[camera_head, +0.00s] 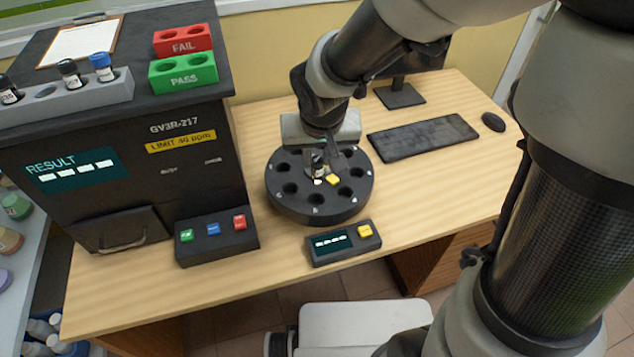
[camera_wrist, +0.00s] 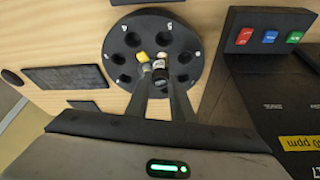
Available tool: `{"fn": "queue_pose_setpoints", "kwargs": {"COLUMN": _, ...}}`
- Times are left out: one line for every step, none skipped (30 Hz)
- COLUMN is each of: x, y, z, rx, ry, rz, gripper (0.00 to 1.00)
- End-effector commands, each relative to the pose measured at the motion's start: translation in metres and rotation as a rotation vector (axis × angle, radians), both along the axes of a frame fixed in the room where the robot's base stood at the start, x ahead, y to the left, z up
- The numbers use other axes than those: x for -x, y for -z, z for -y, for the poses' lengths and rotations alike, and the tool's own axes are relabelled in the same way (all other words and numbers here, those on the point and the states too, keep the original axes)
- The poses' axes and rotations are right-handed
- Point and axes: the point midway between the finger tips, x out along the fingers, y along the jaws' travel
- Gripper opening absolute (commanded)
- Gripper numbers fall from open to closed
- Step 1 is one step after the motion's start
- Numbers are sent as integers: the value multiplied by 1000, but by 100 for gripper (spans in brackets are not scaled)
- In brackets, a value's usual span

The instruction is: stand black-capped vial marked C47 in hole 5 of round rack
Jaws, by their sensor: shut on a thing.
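The round rack (camera_head: 318,210) is a black disc on the desk with a ring of holes, small white marks by its rim and a yellow piece near its middle. It also shows in the wrist view (camera_wrist: 152,22). My gripper (camera_head: 322,160) is over the rack and shut on a small dark-capped vial (camera_wrist: 159,74), whose lower end is near the yellow piece. The vial looks roughly upright in the head view. Its label and the hole numbers are too small to read. I cannot tell whether the vial touches the rack. The visible holes look empty.
A grey rack (camera_head: 60,107) with black-capped and blue-capped vials stands on the black analyser (camera_head: 120,170), by red FAIL (camera_head: 183,40) and green PASS (camera_head: 183,74) blocks. A button box (camera_head: 217,245) and display box (camera_head: 343,255) flank the rack's front. A keyboard (camera_head: 423,138) lies right.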

Motion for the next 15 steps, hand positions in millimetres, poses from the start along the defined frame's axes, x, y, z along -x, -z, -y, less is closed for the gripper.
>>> {"fn": "queue_pose_setpoints", "kwargs": {"x": 2, "y": 13, "z": -1, "rx": 2, "ry": -1, "rz": -2, "gripper": 0}}
{"fn": "queue_pose_setpoints", "kwargs": {"x": 2, "y": 19, "z": -2, "rx": 2, "ry": -2, "rz": -2, "gripper": 0}}
{"fn": "queue_pose_setpoints", "kwargs": {"x": 2, "y": 26, "z": -2, "rx": 2, "ry": -1, "rz": -3, "gripper": 0}}
{"fn": "queue_pose_setpoints", "kwargs": {"x": 2, "y": 31, "z": -2, "rx": 2, "ry": -2, "rz": -4, "gripper": 0}}
{"fn": "queue_pose_setpoints", "kwargs": {"x": 2, "y": 35, "z": -2, "rx": 1, "ry": -1, "rz": -2, "gripper": 0}}
{"fn": "queue_pose_setpoints", "kwargs": {"x": 2, "y": 40, "z": -2, "rx": 2, "ry": -2, "rz": -2, "gripper": 0}}
{"fn": "queue_pose_setpoints", "kwargs": {"x": 2, "y": 42, "z": -2, "rx": 2, "ry": -1, "rz": -2, "gripper": 0}}
{"fn": "queue_pose_setpoints", "kwargs": {"x": 2, "y": 44, "z": -2, "rx": 1, "ry": -1, "rz": -2, "gripper": 0}}
{"fn": "queue_pose_setpoints", "kwargs": {"x": 1, "y": 47, "z": -2, "rx": 0, "ry": -1, "rz": -1, "gripper": 0}}
{"fn": "queue_pose_setpoints", "kwargs": {"x": 1, "y": 50, "z": -2, "rx": 1, "ry": -2, "rz": -1, "gripper": 0}}
{"fn": "queue_pose_setpoints", "kwargs": {"x": 1, "y": 54, "z": -2, "rx": 1, "ry": -2, "rz": -1, "gripper": 0}}
{"fn": "queue_pose_setpoints", "kwargs": {"x": 2, "y": 61, "z": -2, "rx": 1, "ry": 0, "rz": -2, "gripper": 0}}
{"fn": "queue_pose_setpoints", "kwargs": {"x": 2, "y": 67, "z": -2, "rx": 2, "ry": -1, "rz": -2, "gripper": 0}}
{"fn": "queue_pose_setpoints", "kwargs": {"x": 2, "y": 73, "z": -2, "rx": 1, "ry": -2, "rz": -2, "gripper": 0}}
{"fn": "queue_pose_setpoints", "kwargs": {"x": 2, "y": 80, "z": -2, "rx": 1, "ry": -2, "rz": -3, "gripper": 0}}
